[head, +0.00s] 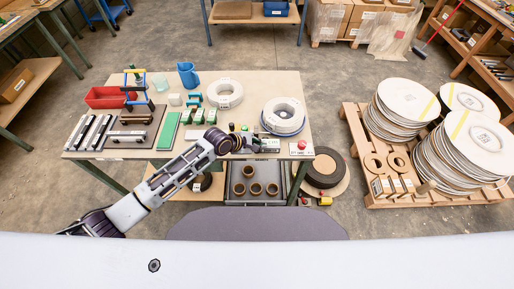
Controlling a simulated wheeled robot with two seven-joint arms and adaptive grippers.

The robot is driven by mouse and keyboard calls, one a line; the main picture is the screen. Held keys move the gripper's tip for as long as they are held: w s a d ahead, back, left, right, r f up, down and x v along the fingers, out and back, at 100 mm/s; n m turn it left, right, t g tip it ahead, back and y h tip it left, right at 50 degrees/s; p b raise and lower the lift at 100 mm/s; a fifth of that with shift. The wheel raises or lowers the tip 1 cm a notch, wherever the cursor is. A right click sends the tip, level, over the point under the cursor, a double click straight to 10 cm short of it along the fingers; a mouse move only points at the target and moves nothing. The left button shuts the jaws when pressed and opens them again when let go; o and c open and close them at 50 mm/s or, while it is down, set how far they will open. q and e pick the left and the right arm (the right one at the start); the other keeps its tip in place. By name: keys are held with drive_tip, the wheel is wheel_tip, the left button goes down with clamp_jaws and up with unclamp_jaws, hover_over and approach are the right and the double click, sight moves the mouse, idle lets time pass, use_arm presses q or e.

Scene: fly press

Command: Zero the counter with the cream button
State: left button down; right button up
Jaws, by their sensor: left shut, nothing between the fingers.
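My left arm reaches in from the lower left over the front edge of the workbench (240,163). My left gripper (257,145) is shut and empty, low over the front right part of the bench top. Just right of its fingertips is a small grey-white box (270,146), partly covered by the gripper; I cannot tell whether they touch. Further right, at the bench corner, is a pale box with a red knob (302,145). The counter and its cream button are too small or hidden to make out surely. My right gripper is not in view.
Behind the gripper stand white coil rolls (283,113) and (225,91). A fly press with a blue frame (135,81), a red bin (105,97) and a blue jug (187,75) are at the left and back. A pallet (357,150) with reels stands right, across open floor.

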use_arm(q)
drive_tip(key=shift+s+a+f, duration=0.15)
drive_tip(key=shift+s+f, duration=0.3)
drive_tip(key=shift+f, duration=0.7)
idle(1.1)
drive_tip(key=shift+w+r+p, duration=0.2)
drive_tip(key=shift+r+p, duration=0.4)
drive_tip(key=shift+p, duration=0.35)
drive_tip(key=shift+r, duration=0.1)
drive_tip(key=shift+w+r, duration=0.2)
drive_tip(key=shift+w, duration=0.05)
drive_tip(key=shift+w+r+p, duration=0.2)
drive_tip(key=shift+r+p, duration=0.6)
drive_tip(key=shift+p, duration=0.25)
drive_tip(key=shift+s+r+p, duration=0.15)
drive_tip(key=shift+r+p, duration=0.5)
drive_tip(key=shift+p, duration=0.05)
drive_tip(key=shift+r+p, duration=0.6)
drive_tip(key=shift+r, duration=0.55)
